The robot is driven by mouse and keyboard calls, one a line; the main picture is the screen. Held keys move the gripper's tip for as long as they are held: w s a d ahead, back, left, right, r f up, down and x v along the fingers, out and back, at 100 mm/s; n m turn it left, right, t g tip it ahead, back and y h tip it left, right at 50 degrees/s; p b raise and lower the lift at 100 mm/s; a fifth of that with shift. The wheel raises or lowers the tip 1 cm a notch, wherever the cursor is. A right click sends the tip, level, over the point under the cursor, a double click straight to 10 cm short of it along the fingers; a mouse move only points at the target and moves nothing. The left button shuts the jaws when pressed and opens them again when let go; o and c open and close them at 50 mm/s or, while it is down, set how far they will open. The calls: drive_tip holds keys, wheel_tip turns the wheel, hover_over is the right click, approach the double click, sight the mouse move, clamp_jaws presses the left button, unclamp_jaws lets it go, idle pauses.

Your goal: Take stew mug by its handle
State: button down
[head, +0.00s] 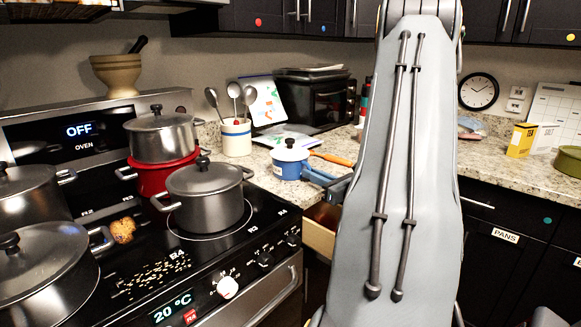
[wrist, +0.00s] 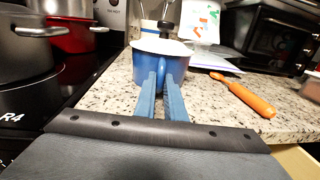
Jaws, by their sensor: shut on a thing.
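The stew mug (head: 287,168) is blue with a white top and a dark knob. It stands on the speckled counter just right of the stove. My gripper (head: 318,176) reaches it from the right, with its blue fingers at the mug's side. In the wrist view the mug (wrist: 150,65) is straight ahead, and my gripper (wrist: 168,82) has its two fingers close together on the mug's near side. The fingers are shut on the handle, which they mostly hide. The mug looks upright, and I cannot tell any gap under it.
An orange-handled tool (head: 332,158) lies right of the mug; it also shows in the wrist view (wrist: 245,95). A utensil crock (head: 236,138) stands behind. Grey pots (head: 206,195) crowd the stove at left. An open drawer (head: 320,232) is below the counter edge.

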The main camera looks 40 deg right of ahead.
drive_tip(key=shift+r, duration=0.15)
drive_tip(key=shift+r+p, duration=1.45)
drive_tip(key=shift+r, duration=0.95)
